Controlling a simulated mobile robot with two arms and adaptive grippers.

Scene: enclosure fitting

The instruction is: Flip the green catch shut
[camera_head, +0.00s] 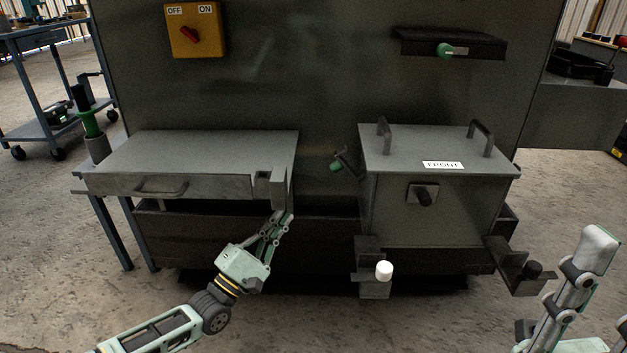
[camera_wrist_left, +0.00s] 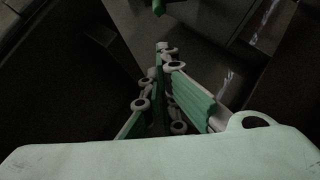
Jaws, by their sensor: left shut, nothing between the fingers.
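A small dark catch with a green knob (camera_head: 336,167) sticks out at a tilt from the left side of the grey box labelled FRONT (camera_head: 408,150). My left gripper (camera_head: 288,216) is shut and empty, below and left of the catch, near the right front corner of the grey drawer unit. In the left wrist view, the shut fingers (camera_wrist_left: 160,50) point up the picture. A green piece (camera_wrist_left: 158,7) shows past them at the top edge, too cut off to identify surely. Part of my right gripper (camera_head: 590,262) stands at the lower right, clear of the box; its finger gap is unclear.
The drawer unit (camera_head: 215,145) stands left of the box, with a gap between. Brackets with a white knob (camera_head: 384,270) and a black knob (camera_head: 533,269) jut out at the box's front.

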